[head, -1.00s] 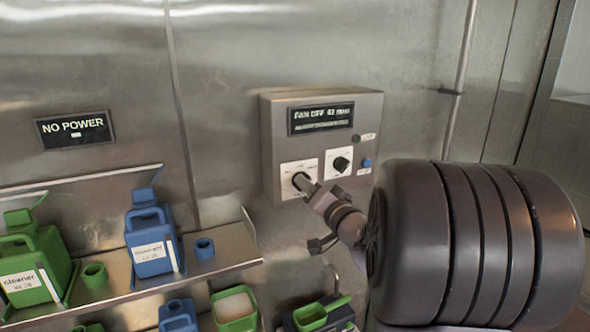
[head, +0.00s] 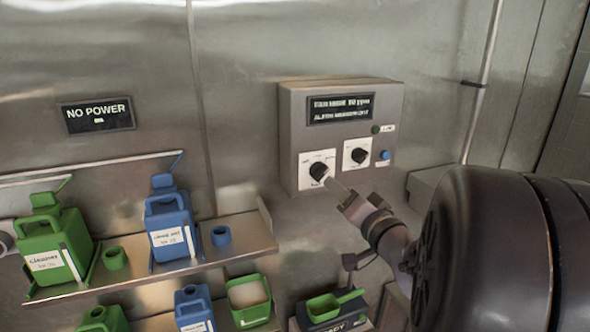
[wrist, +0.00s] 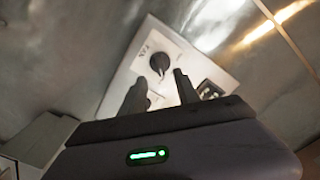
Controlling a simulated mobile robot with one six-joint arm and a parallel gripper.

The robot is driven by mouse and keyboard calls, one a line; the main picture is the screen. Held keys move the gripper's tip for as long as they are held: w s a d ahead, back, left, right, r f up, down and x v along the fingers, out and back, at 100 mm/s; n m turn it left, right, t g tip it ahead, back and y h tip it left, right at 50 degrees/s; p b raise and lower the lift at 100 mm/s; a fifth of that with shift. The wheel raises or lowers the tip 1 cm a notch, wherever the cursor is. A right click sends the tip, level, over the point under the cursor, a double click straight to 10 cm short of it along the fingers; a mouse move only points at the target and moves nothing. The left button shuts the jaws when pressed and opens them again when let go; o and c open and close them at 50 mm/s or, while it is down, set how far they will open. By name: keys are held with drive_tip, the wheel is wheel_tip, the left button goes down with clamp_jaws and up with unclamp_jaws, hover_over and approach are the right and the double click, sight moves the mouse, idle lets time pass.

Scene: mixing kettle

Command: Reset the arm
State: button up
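My gripper (head: 343,190) is just right of and below the left black knob (head: 319,171) on the wall control box (head: 292,140). In the wrist view its two dark fingers (wrist: 160,80) are apart with nothing between them. A black knob on a white plate (wrist: 160,62) lies ahead of the fingertips, and they look clear of it. My arm comes in from the right and hides part of the wall below the box.
The box also has a right knob (head: 359,155), a blue button (head: 385,155) and a lit display (head: 340,108). A shelf (head: 240,236) holds green (head: 52,245) and blue (head: 170,228) containers.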

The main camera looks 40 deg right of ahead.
drive_tip(key=shift+w+a, duration=0.1)
drive_tip(key=s+a+f+n+g+y, duration=0.2)
drive_tip(key=s+a+f+g, duration=0.2)
drive_tip(key=a, duration=0.7)
drive_tip(key=s+a+f+n+g+y+b, duration=0.1)
drive_tip(key=s+a+f+n+g+y, duration=0.1)
drive_tip(key=s+a+f+g, duration=0.2)
drive_tip(key=s+a+f+n+g+y+b, duration=0.1)
drive_tip(key=s+a, duration=0.8)
drive_tip(key=a, duration=0.9)
wheel_tip(320, 180, down, 3)
drive_tip(key=n+g+y, duration=0.1)
drive_tip(key=n+g, duration=0.1)
drive_tip(key=shift+s+f+g, duration=0.2)
drive_tip(key=shift+s+g, duration=0.1)
drive_tip(key=shift+g, duration=0.1)
drive_tip(key=shift+d, duration=0.1)
